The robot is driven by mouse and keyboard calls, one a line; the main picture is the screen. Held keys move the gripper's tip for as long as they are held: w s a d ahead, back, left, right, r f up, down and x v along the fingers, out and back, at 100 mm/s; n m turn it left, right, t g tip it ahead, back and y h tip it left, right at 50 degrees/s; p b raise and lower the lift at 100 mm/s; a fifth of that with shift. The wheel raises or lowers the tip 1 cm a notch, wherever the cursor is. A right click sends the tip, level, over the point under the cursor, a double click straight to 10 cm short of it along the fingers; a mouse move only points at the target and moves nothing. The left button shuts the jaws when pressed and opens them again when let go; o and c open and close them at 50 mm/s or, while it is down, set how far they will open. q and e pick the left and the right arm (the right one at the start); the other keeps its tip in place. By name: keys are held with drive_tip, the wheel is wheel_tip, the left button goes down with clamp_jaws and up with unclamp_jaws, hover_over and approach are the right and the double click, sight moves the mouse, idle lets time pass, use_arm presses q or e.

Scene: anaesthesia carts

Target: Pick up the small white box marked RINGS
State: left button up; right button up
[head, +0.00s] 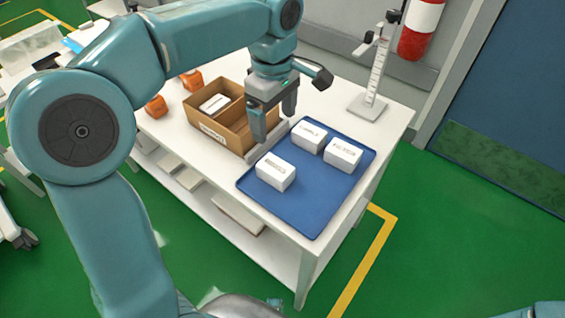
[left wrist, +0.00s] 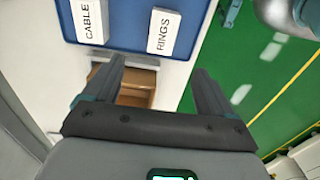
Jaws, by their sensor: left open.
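The small white box marked RINGS (left wrist: 163,32) lies on the blue tray in the left wrist view, just beyond my fingertips and slightly right of centre. By its place it matches the near-left white box (head: 275,172) in the head view, whose print is too small to read. The blue tray (head: 312,214) lies on the white table. My left gripper (head: 273,118) is open and empty, pointing down above the right side of the cardboard box, apart from the white boxes. Its spread fingers also show in the left wrist view (left wrist: 158,68). My right gripper is not in view.
A white box marked CABLE (left wrist: 88,20) sits beside RINGS. Another white box (head: 343,155) stands on the tray's right side. The open cardboard box (head: 226,136) is left of the tray. A stand (head: 372,90) is behind. The tray's front is bare.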

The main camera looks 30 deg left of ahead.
use_arm(q)
drive_tip(key=b, duration=0.2)
approach(275, 166)
wheel_tip(275, 166, down, 5)
drive_tip(key=shift+s+a+f, duration=0.1)
drive_tip(key=shift+s+a, duration=0.05)
drive_tip(key=shift+f, duration=0.65)
wheel_tip(275, 166, down, 4)
drive_tip(key=shift+r+b, duration=0.1)
drive_tip(key=shift+b, duration=0.45)
drive_tip(key=shift+w+f, duration=0.2)
drive_tip(key=shift+f, duration=0.3)
drive_tip(key=shift+s+d+r, duration=0.1)
drive_tip(key=shift+d, duration=0.1)
drive_tip(key=c, duration=1.1)
